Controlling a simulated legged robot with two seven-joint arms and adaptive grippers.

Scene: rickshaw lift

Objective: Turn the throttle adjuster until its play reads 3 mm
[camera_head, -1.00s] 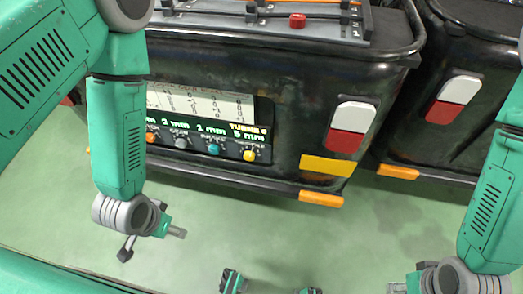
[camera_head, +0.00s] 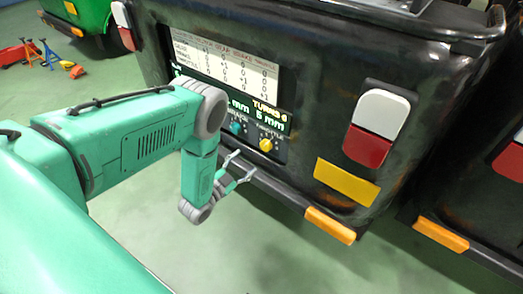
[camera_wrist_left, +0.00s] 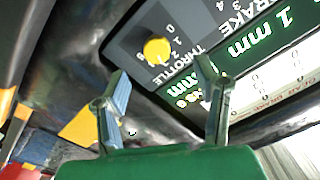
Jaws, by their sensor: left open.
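The throttle adjuster is a yellow knob (camera_head: 266,145) on the dark panel of the black rickshaw body. The display above it appears to read 5 mm. My left gripper (camera_head: 243,165) is open and empty, just below and left of the yellow knob, apart from it. In the left wrist view, the yellow knob (camera_wrist_left: 157,49) shows beyond the open fingers (camera_wrist_left: 161,72), beside a 0, 1, 2 scale and the word THROTTLE. The throttle reading there is partly hidden by a finger. My right gripper is out of view.
A teal knob (camera_head: 237,128) sits left of the yellow one; the wrist view shows BRAKE with 1 mm. A white chart (camera_head: 225,62) is above. The lower bumper edge (camera_head: 275,190) runs close under the gripper. Red and blue stands (camera_head: 47,52) are far left.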

